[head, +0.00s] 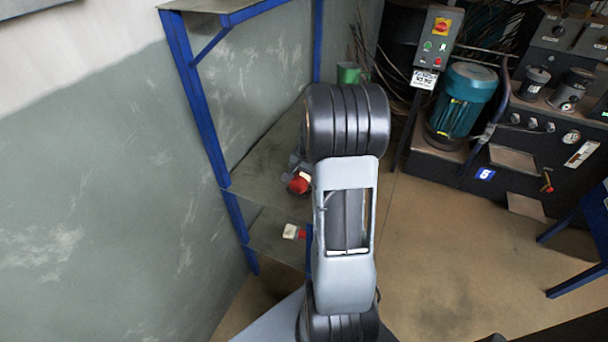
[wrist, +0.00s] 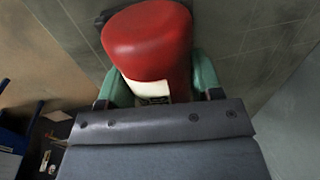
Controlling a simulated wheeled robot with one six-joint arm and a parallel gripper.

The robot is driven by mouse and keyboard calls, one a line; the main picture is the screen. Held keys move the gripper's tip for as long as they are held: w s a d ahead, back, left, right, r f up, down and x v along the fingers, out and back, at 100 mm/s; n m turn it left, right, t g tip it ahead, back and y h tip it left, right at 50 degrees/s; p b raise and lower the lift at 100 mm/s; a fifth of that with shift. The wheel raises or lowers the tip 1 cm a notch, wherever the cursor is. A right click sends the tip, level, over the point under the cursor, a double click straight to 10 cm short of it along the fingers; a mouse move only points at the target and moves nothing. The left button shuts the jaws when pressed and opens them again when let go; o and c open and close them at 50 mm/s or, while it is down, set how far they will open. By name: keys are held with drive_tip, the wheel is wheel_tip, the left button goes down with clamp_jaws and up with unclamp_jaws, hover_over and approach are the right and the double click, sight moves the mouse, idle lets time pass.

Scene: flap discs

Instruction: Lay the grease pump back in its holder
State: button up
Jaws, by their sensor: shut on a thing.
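The grease pump, a red rounded body (wrist: 148,40) with a cream part below it, fills the upper middle of the wrist view. My gripper (wrist: 160,88) is shut on it, with green pads at its left and right sides. In the head view a red part (head: 299,183), seemingly the same pump, shows at the left edge of my arm, over the upper shelf. My arm hides the gripper and most of the pump there. A dark shape shows behind the red body in the wrist view. I cannot tell whether it is the holder.
A blue-framed shelf unit (head: 205,120) stands against the wall. A white and red object (head: 294,231) lies on its lower shelf (head: 270,238), and a green can (head: 348,72) is behind my arm. A teal motor (head: 465,100) and machine stand right. Floor (head: 450,240) between is clear.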

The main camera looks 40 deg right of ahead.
drive_tip(key=shift+f, duration=0.4)
drive_tip(key=o, duration=1.6)
drive_tip(key=shift+r, duration=0.1)
drive_tip(key=r, duration=0.4)
drive_tip(key=s+r+p, duration=0.1)
drive_tip(key=r, duration=0.4)
drive_tip(key=s+d+r, duration=0.1)
drive_tip(key=r, duration=0.3)
drive_tip(key=shift+r, duration=0.3)
drive_tip(key=s+a+r+n+p, duration=0.3)
drive_tip(key=a+n, duration=0.1)
drive_tip(key=a, duration=0.3)
drive_tip(key=s+a+r+n+t+p, duration=0.1)
drive_tip(key=s+a+r+n+p, duration=0.2)
drive_tip(key=a, duration=0.4)
drive_tip(key=s+a+r+n+t+p, duration=0.1)
drive_tip(key=s+a+r+n+p, duration=0.2)
drive_tip(key=a, duration=0.4)
drive_tip(key=shift+s+a+r+n+h, duration=0.2)
drive_tip(key=shift+s+r+n, duration=0.15)
drive_tip(key=shift+n, duration=0.25)
drive_tip(key=shift+s+a+r+n+h, duration=0.1)
drive_tip(key=shift+s+r+n+h, duration=0.1)
drive_tip(key=shift+s+r+n, duration=0.3)
